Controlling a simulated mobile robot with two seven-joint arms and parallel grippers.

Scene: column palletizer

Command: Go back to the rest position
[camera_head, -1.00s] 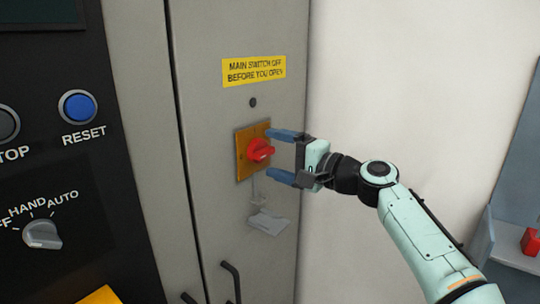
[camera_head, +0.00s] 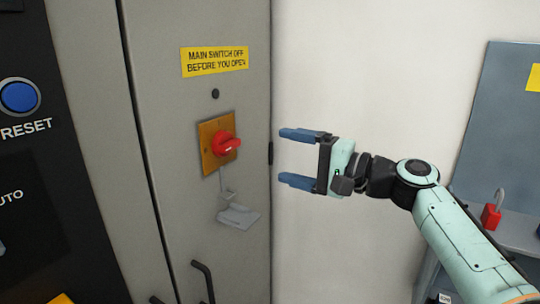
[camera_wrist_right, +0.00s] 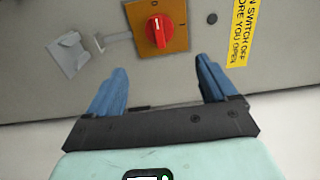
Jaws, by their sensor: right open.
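My right gripper (camera_head: 298,158) is open and empty, with blue fingers pointing left in the head view. It stands to the right of the red rotary main switch (camera_head: 225,143), clear of it. The switch sits on an orange plate (camera_head: 207,160) on the grey cabinet door (camera_head: 165,120). In the right wrist view the red switch (camera_wrist_right: 158,31) lies beyond the gap between the open fingers (camera_wrist_right: 163,90), with nothing held. My left gripper is not in view.
A yellow warning label (camera_head: 214,61) is above the switch, and a grey hasp (camera_head: 238,216) hangs below it. Black door handles (camera_head: 204,281) are lower down. A dark panel with a blue RESET button (camera_head: 19,97) is at left. A red padlock (camera_head: 491,216) is on a grey shelf at right.

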